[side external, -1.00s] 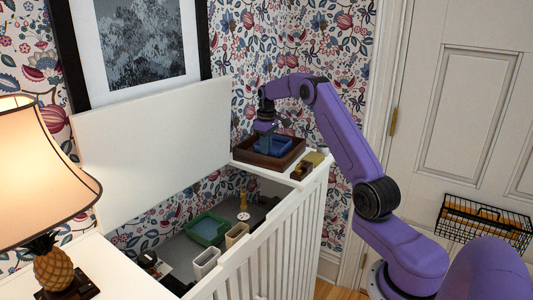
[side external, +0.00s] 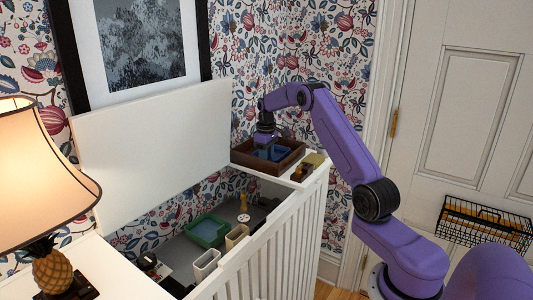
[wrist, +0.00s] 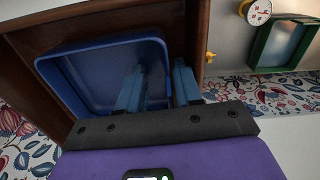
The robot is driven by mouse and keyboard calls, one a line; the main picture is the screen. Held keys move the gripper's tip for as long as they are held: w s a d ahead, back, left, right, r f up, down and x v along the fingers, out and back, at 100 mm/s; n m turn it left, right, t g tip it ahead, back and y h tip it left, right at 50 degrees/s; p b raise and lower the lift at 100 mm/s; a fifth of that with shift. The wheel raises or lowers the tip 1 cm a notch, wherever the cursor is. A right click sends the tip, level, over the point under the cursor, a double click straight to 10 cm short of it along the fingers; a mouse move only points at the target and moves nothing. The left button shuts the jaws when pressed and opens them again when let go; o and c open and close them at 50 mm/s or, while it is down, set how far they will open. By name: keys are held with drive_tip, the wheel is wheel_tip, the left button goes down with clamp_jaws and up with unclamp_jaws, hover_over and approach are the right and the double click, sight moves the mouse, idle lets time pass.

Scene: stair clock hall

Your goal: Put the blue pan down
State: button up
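The blue pan (wrist: 92,75) is a shallow, square-cornered pan. It sits inside the brown wooden tray (side external: 290,160) on the cabinet's far white ledge, partly hidden by my gripper in the side view. My gripper (wrist: 160,70) is over the tray, pointing down, with its fingers apart. In the wrist view one finger is inside the pan and the other is outside its right wall. A gap shows between the inner finger and that wall. The pan's underside is hidden, so its contact with the tray floor cannot be seen.
Small brown and yellowish items (side external: 303,171) lie on the ledge just right of the tray. Below, the open cabinet holds a green tray (side external: 207,231), cream and tan containers and a yellow figure. The raised white lid (side external: 155,135) stands left of the tray.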

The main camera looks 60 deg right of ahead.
wheel_tip(320, 180, up, 13)
drive_tip(key=shift+r, duration=0.2)
idle(0.3)
drive_tip(key=a+r+n, duration=0.2)
drive_tip(key=a+n, duration=0.1)
drive_tip(key=a, duration=1.6)
drive_tip(key=s+a+n, duration=0.3)
drive_tip(key=s+a, duration=0.7)
drive_tip(key=a, duration=0.4)
drive_tip(key=s+a+f+n, duration=0.1)
drive_tip(key=s+a, duration=0.2)
drive_tip(key=s, duration=0.4)
drive_tip(key=s+a+f+n, duration=0.2)
drive_tip(key=s+a, duration=0.1)
drive_tip(key=s, duration=0.5)
drive_tip(key=s+d+f+n, duration=0.1)
drive_tip(key=s+f, duration=0.1)
drive_tip(key=s, duration=0.5)
drive_tip(key=s+d+f+n, duration=0.1)
drive_tip(key=s+d+f, duration=0.1)
drive_tip(key=s, duration=0.5)
drive_tip(key=shift+s+d+f+n, duration=0.15)
drive_tip(key=shift+s+f+n, duration=0.1)
drive_tip(key=shift+f+n, duration=0.1)
